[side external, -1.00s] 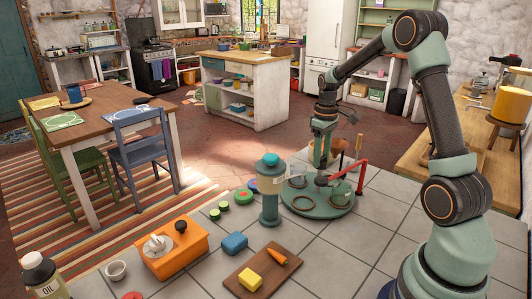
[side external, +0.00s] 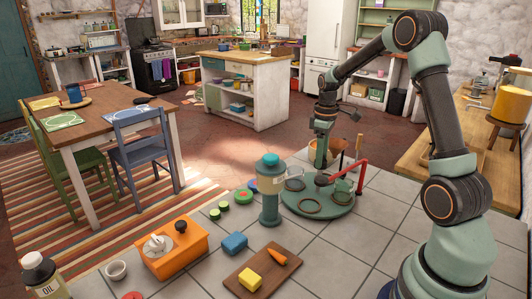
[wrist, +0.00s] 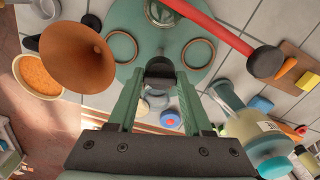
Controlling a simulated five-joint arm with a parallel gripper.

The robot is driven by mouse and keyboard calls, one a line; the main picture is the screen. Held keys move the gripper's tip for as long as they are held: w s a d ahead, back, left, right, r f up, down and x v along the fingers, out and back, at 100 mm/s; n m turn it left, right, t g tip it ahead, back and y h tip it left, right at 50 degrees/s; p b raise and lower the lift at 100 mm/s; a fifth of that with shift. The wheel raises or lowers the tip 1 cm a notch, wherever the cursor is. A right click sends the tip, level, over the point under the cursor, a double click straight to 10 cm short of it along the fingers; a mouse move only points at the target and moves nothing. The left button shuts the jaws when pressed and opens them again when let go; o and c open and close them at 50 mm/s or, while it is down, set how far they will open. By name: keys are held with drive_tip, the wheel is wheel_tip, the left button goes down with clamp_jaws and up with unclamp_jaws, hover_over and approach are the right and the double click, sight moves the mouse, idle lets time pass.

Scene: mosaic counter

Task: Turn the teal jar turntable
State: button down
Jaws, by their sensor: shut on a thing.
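The teal turntable (side external: 330,209) is a round disc on the grey tiles. Several dark ring outlines sit on its top, and they also show on the disc in the wrist view (wrist: 180,60). My gripper (side external: 318,165) reaches down at the turntable's far side. In the wrist view its fingers (wrist: 160,78) are shut on a dark knob (wrist: 160,68) at the disc's rim. A red bar (wrist: 215,30) with a dark end reaches across the disc.
A tall teal-lidded container (side external: 269,190) stands close to the turntable's left. A brown cone (wrist: 78,45) and an orange-filled bowl (wrist: 38,76) are near the rim. A cutting board (side external: 263,272), blue block (side external: 234,243) and orange box (side external: 172,250) lie in front. Tiles at right are clear.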

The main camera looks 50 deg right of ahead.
drive_tip(key=shift+r+n, duration=0.1)
drive_tip(key=shift+n, duration=5.7)
drive_tip(key=shift+w+n, duration=0.1)
drive_tip(key=shift+n, duration=1.6)
drive_tip(key=c, duration=0.7)
unclamp_jaws()
drive_tip(key=shift+r, duration=0.1)
drive_tip(key=shift+o, duration=0.5)
